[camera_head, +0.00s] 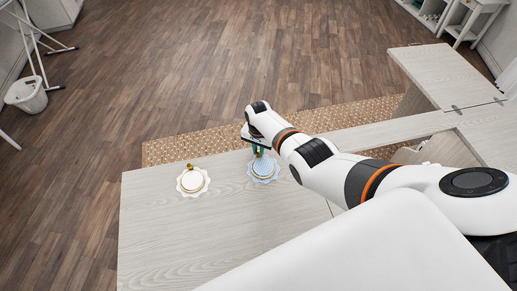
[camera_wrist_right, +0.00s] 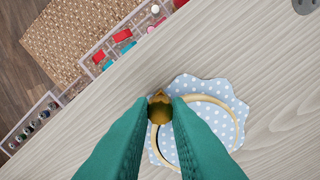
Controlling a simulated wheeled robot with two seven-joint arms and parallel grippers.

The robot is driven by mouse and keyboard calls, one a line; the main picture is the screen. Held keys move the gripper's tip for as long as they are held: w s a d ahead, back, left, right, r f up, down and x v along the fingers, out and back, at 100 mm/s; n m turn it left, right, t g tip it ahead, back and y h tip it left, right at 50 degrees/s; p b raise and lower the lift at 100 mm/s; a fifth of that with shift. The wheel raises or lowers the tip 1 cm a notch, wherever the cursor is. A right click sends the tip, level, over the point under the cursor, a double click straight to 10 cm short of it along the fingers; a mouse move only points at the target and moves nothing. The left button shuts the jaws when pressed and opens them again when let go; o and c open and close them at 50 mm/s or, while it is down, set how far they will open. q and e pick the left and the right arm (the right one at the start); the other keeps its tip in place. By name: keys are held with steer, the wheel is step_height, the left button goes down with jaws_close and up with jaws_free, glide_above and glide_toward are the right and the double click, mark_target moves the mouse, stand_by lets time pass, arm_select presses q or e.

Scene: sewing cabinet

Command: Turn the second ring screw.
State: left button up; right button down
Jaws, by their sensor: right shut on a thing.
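Two embroidery hoops lie on the pale wooden table (camera_head: 160,240). The left hoop (camera_head: 192,181) holds white cloth with a scalloped edge, and its small brass screw (camera_head: 190,166) points to the far side. The right hoop (camera_head: 264,168) holds blue polka-dot cloth, which also shows in the right wrist view (camera_wrist_right: 207,122). My right gripper (camera_head: 258,149), with green fingers, is at the far side of the blue hoop. In the right wrist view it is shut on the brass ring screw (camera_wrist_right: 159,109), whose tip shows between the fingers. My left gripper is not in view.
Beyond the table edge, the right wrist view shows trays with coloured sewing items (camera_wrist_right: 122,38). A woven rug (camera_head: 200,146) lies on the floor behind the table. A cabinet leaf (camera_head: 440,72) stands to the right. The table's left front is clear.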

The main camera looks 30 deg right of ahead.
mark_target(258, 152)
steer(key=c, duration=1.3)
jaws_free()
steer(key=shift+c, duration=0.2)
steer(key=shift+r, duration=0.15)
steer(key=shift+r+p, duration=0.3)
step_height(258, 152, up, 6)
steer(key=shift+f+p, duration=0.1)
steer(key=shift+p, duration=1.05)
steer(key=shift+r, duration=2.7)
steer(key=shift+f, duration=0.1)
